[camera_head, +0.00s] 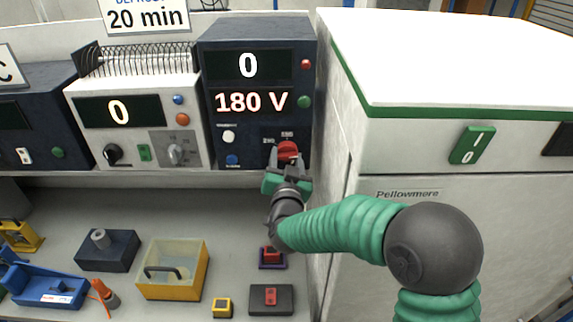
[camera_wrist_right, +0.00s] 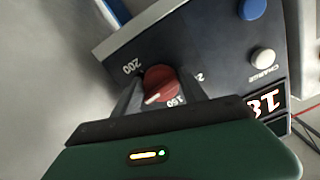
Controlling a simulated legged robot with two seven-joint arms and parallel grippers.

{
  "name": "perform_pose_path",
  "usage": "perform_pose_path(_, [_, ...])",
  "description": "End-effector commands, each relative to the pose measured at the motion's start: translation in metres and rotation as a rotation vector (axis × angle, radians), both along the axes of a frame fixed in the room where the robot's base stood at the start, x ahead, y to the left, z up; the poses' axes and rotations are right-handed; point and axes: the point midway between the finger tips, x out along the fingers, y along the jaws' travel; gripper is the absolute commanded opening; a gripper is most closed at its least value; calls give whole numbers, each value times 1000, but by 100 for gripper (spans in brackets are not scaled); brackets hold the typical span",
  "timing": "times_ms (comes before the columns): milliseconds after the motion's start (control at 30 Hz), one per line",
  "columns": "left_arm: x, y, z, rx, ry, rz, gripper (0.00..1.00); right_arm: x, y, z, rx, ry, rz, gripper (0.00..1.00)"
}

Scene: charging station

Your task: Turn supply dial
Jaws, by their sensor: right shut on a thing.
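A pale line shows on the dial's face. My left gripper is not in view.
A white unit (camera_head: 90,147) with knobs stands left of the supply unit. A white cabinet (camera_head: 390,150) with a green switch is close on the right. Below are a yellow box (camera_head: 150,291), a dark block (camera_head: 122,250) and several small items.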

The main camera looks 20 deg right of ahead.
Motion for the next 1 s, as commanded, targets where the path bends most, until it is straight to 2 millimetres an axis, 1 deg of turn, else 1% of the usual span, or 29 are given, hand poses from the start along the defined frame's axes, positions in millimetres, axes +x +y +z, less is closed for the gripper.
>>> perform_pose_path(33, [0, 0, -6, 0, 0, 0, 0, 0, 1, -3, 23, -7, 1, 9])
perform_pose_path(233, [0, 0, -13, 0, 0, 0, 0, 0, 1, -2, 95, -27, 1, 9])
perform_pose_path(767, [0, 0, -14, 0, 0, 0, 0, 0, 1, -1, 124, -33, 1, 9])
perform_pose_path(800, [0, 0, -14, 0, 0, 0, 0, 0, 1, -1, 124, -33, 1, 55])
perform_pose_path(933, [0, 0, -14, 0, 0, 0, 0, 0, 1, 0, 124, -34, 1, 71])
perform_pose_path(1000, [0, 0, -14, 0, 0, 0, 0, 0, 1, 0, 124, -34, 1, 71])
